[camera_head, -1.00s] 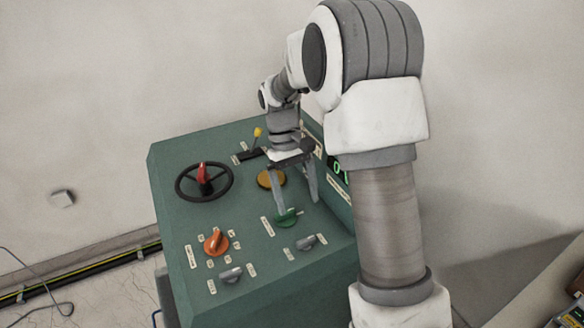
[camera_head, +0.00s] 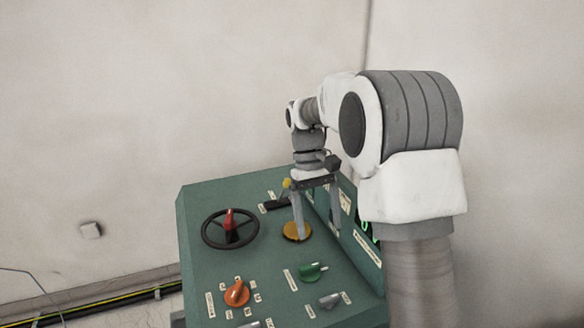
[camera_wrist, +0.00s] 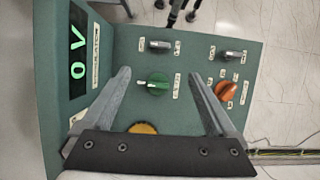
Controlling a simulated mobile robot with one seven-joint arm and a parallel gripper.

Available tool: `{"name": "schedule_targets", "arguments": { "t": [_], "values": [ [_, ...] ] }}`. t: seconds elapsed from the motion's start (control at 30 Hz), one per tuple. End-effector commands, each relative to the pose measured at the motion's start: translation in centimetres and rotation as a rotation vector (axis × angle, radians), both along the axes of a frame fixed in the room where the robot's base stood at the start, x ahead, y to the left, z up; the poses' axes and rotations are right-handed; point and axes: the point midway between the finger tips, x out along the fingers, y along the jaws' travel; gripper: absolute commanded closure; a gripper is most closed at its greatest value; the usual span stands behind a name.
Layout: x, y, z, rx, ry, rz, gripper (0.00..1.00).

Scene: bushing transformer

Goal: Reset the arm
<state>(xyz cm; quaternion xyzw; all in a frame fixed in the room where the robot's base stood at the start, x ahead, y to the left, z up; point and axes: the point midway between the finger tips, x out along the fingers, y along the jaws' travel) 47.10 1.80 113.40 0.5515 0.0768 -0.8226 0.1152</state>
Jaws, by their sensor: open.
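My gripper (camera_head: 318,232) is open and empty above the green control console (camera_head: 200,280), pointing down. In the head view its fingers are over the area by the round yellow-brown button (camera_head: 297,231), partly covering it. In the wrist view the two fingers (camera_wrist: 163,78) are spread apart with the green knob (camera_wrist: 153,85) showing between them, and the yellow-brown button (camera_wrist: 143,128) shows just past the gripper's dark bar. I cannot tell the exact height of the fingertips above the panel. The green knob also shows in the head view (camera_head: 313,271).
The console has a black handwheel with a red handle (camera_head: 230,222), a yellow-tipped lever (camera_head: 286,184), an orange knob (camera_head: 236,293) and grey knobs (camera_head: 330,300). A display reading 0 V (camera_wrist: 78,55) stands along one side. A wall stands behind.

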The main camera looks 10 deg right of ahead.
Motion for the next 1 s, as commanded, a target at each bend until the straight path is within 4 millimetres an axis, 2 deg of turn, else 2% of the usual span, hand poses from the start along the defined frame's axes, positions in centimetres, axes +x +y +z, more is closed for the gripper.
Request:
{"name": "schedule_targets", "arguments": {
  "t": [0.13,0.27,0.4,0.6,0.8,1.0],
  "values": [
    [-0.8,-0.1,1.5,0.003,-0.046,-0.011,0.07],
    [-2.6,-0.4,3.8,0.01,-0.123,-0.031,0.07],
    [-5.0,-0.7,6.1,0.017,-0.221,-0.057,0.07],
    [-8.7,-1.1,8.5,0.032,-0.357,-0.097,0.07],
    [-12.5,-1.4,10.0,0.05,-0.493,-0.137,0.07],
    [-16.4,-1.6,10.5,0.072,-0.629,-0.18,0.07]
  ]
}}
